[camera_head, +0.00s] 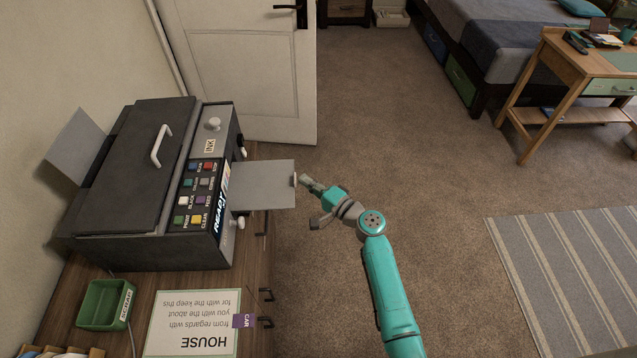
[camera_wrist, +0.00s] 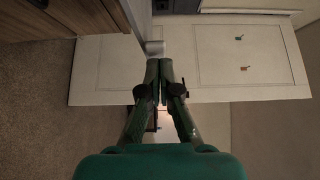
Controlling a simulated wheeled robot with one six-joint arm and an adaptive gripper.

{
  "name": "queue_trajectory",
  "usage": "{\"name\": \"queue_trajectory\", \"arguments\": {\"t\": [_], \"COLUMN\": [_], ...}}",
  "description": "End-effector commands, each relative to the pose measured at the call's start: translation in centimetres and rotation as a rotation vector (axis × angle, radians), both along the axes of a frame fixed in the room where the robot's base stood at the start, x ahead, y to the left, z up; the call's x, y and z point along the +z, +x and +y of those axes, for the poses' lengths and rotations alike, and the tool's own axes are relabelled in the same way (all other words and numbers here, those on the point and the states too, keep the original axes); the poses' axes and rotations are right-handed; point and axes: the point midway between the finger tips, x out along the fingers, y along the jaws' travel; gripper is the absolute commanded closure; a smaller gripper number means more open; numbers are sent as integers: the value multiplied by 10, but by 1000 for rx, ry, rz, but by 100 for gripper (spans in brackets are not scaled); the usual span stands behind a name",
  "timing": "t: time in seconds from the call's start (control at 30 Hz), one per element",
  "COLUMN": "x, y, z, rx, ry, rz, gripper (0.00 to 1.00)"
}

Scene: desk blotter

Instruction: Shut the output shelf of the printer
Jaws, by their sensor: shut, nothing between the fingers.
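The dark grey printer (camera_head: 150,160) stands on a wooden cabinet at the left of the head view. Its output shelf (camera_head: 262,186), a flat light grey plate, sticks out to the right from the button side. A small white handle (camera_head: 295,180) sits on the shelf's outer edge. A pale tab, seemingly this handle (camera_wrist: 155,47), also shows in the wrist view just past the fingertips. My gripper (camera_head: 304,179) is shut and empty, just right of the handle. Its green fingers (camera_wrist: 165,62) are together in the wrist view. I cannot tell whether they touch the handle.
A green tray (camera_head: 85,318) and a printed sheet (camera_head: 190,330) lie on the cabinet in front of the printer. A white door (camera_head: 250,75) stands behind. Carpeted floor (camera_head: 410,130) is open to the right, with a striped rug (camera_head: 570,265) and a wooden desk (camera_head: 560,75) farther off.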

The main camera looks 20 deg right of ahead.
Motion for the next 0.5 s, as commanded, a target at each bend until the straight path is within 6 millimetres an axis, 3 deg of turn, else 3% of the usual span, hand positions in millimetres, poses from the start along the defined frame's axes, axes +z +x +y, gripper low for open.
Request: {"name": "queue_trajectory", "arguments": {"t": [0.5], "x": [0], "y": [3], "z": [9], "rx": [1], "ry": [0], "rz": [0], "gripper": [100]}}
